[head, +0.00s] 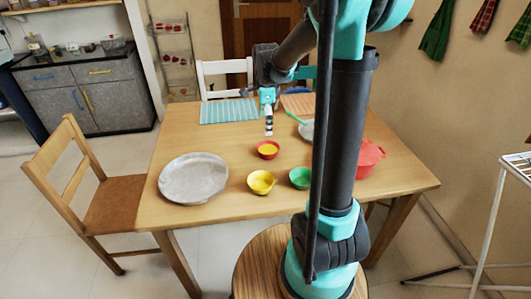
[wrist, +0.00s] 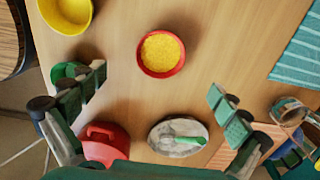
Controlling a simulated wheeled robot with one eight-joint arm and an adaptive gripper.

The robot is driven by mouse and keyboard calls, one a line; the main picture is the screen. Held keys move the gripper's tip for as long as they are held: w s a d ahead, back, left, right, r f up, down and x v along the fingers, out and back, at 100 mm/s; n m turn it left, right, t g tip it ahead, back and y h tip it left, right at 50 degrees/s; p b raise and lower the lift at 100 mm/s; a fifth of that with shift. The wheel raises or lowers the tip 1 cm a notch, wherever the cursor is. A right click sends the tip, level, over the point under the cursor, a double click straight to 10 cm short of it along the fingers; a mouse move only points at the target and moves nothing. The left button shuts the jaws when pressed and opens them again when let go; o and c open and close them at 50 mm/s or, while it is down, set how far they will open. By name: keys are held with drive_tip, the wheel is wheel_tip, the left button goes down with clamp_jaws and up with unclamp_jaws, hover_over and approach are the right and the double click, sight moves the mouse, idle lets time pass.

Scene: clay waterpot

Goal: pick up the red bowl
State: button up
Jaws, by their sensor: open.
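The red bowl (head: 268,155) stands upright on the wooden table, filled with something yellow and grainy. It also shows whole in the wrist view (wrist: 161,72), at upper centre. My gripper (head: 268,133) hangs over the table, just above and behind the bowl in the head view. In the wrist view my gripper (wrist: 156,84) has its two fingers spread wide with nothing between them. The bowl lies beyond the fingertips there, not touched. Nothing hides the bowl in the wrist view.
Close by stand a yellow bowl (head: 261,182) and a green bowl (head: 300,178). A grey plate (head: 193,178) lies left, a red pot (head: 370,158) right, partly behind my arm. A teal mat (head: 229,110) lies at the back. A small plate (wrist: 178,146) holds a green-handled utensil.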

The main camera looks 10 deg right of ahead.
approach(268, 148)
drive_tip(key=s, duration=0.1)
drive_tip(key=s+a+f, duration=0.1)
drive_tip(key=s+f, duration=0.1)
drive_tip(key=shift+s+a, duration=0.15)
drive_tip(key=shift+s, duration=0.1)
drive_tip(key=shift+w+d+f, duration=0.1)
drive_tip(key=shift+d+f, duration=0.05)
drive_tip(key=shift+f, duration=1.15)
drive_tip(key=shift+d+f, duration=0.1)
drive_tip(key=shift+f, duration=1.15)
drive_tip(key=c, duration=1.1)
